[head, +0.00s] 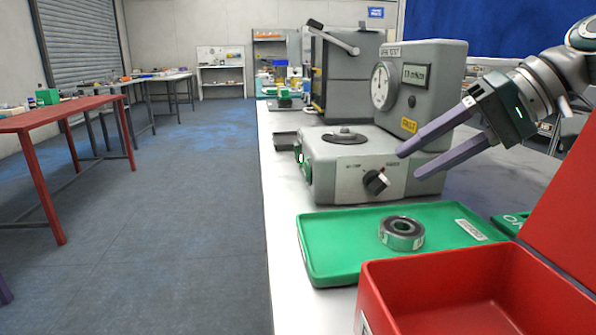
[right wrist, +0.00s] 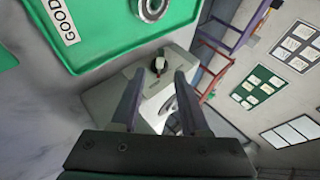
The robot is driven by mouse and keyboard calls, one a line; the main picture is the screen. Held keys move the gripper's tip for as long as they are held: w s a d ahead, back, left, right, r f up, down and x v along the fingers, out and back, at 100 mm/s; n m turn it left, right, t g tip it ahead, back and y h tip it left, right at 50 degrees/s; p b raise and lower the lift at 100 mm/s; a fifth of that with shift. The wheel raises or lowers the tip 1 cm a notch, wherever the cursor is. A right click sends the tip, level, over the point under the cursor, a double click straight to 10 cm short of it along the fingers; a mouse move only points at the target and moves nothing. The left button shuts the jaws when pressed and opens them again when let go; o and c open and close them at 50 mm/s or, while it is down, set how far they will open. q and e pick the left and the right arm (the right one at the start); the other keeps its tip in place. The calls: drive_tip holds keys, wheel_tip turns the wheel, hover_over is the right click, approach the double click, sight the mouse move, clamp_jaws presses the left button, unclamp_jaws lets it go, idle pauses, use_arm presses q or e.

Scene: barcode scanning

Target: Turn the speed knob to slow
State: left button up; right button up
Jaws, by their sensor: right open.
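The speed knob (head: 376,181) is a dark round knob with a pale pointer on the front of a grey tester (head: 338,185). The tester carries a dial, a small display and a yellow label reading FAST. In the right wrist view the knob (right wrist: 158,66) shows ahead, between and beyond the fingers. My right gripper (head: 408,162) is open and empty, to the right of the knob in the head view, its fingers pointing toward it. I see no contact with the knob. My left gripper is not in view.
A green tray (head: 325,253) with a metal ring bearing (head: 401,233) lies in front of the tester. A red bin (head: 440,269) stands nearer, at the lower right. A dark machine with a lever (head: 347,85) stands behind the tester. Open floor lies to the left.

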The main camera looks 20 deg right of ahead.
sight(394, 174)
drive_tip(key=x, duration=0.5)
drive_tip(key=shift+w, duration=0.1)
drive_tip(key=shift+c, duration=0.2)
clamp_jaws()
